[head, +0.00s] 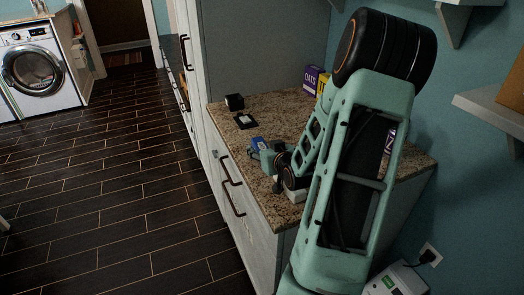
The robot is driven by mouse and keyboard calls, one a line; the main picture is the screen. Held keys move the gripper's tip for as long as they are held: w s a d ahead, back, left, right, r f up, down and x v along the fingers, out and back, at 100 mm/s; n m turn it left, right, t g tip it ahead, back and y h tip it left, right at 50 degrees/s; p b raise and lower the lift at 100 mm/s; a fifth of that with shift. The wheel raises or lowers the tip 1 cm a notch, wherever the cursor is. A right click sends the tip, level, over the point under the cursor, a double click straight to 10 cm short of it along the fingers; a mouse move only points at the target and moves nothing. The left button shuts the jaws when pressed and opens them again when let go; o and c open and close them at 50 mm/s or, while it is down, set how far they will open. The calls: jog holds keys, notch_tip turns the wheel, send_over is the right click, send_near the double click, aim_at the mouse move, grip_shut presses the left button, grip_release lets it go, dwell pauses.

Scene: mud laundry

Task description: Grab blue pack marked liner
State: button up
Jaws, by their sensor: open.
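A small blue pack (257,143) lies on the granite counter, near its front left edge; its marking is too small to read. My gripper (264,156) is low over the counter, right beside the pack on its near side, and its fingers partly overlap it in the picture. The gripper is open. I cannot tell whether the fingers touch the pack or how far they reach around it.
Wall shelves (497,112) stand at right.

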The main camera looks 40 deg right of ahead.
jog(key=shift+w+f, duration=0.1)
jog(key=shift+w, duration=0.1)
jog(key=c, duration=1)
jog(key=shift+c, duration=0.2)
